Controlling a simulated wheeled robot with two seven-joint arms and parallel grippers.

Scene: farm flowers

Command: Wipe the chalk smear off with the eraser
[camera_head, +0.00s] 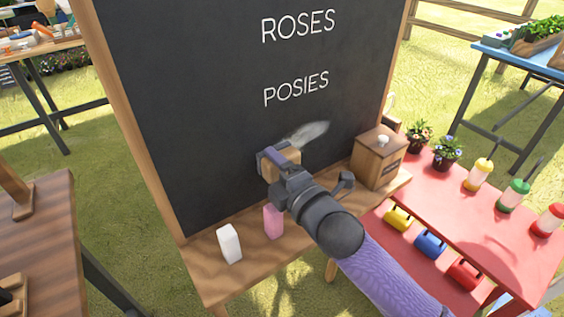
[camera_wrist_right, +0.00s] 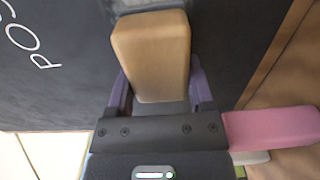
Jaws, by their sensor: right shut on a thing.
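A chalkboard (camera_head: 230,120) stands upright with the words ROSES and POSIES on it. A pale chalk smear (camera_head: 308,132) lies on the board below POSIES, just above and right of my right gripper. My right gripper (camera_head: 277,163) is at the board, shut on the wooden-backed eraser (camera_head: 284,155). In the right wrist view the eraser (camera_wrist_right: 152,55) sits between the fingers with its far end close to the board. Whether it touches the board is hard to tell. The smear shows only faintly behind the eraser in the wrist view. My left gripper does not show.
The ledge below the board holds a white block (camera_head: 229,243), a pink block (camera_head: 272,221) and a wooden box (camera_head: 378,157) with a white knob. A red table (camera_head: 455,200) with flower pots and bottles stands at the right. A brown table (camera_head: 50,230) is at the left.

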